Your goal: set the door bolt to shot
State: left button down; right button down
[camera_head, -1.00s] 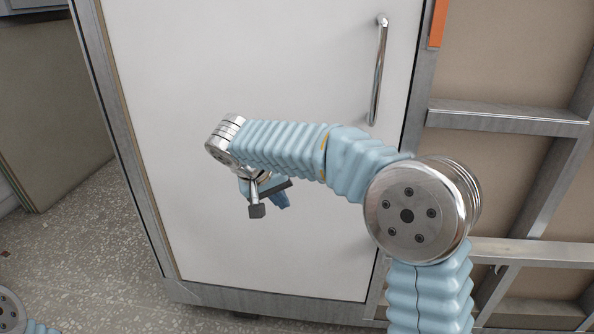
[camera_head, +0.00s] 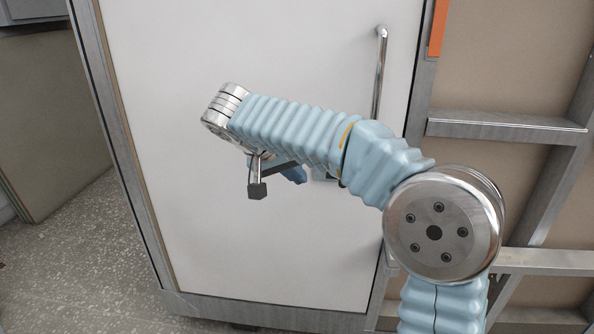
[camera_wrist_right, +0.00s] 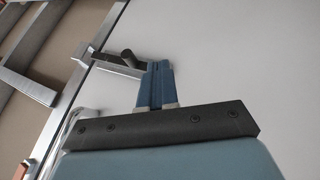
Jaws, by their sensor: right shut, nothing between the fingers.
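The white door (camera_head: 260,60) stands in front of me, with a tall chrome handle (camera_head: 379,75) near its right edge. I cannot tell whether the bar crosses that edge. In the head view my arm hides most of the bolt. My right gripper (camera_head: 300,176) is shut and empty, pointing right. In the wrist view its blue fingertips (camera_wrist_right: 158,66) are close beside the knob; contact is unclear. My left gripper is out of view.
To the right of the door is a panel with metal rails (camera_head: 507,127) and an orange strip (camera_head: 438,28). A beige panel (camera_head: 50,125) stands at the left. The speckled floor (camera_head: 90,250) at the lower left is clear.

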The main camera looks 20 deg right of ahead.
jog(key=d+f, duration=0.4)
jog(key=d, duration=0.3)
jog(key=shift+d, duration=0.25)
jog(key=s+d, duration=0.1)
jog(key=d+b, duration=0.1)
jog(key=d, duration=0.1)
jog(key=s+d, duration=0.1)
jog(key=shift+s+d+b, duration=0.2)
jog(key=shift+s+b, duration=0.15)
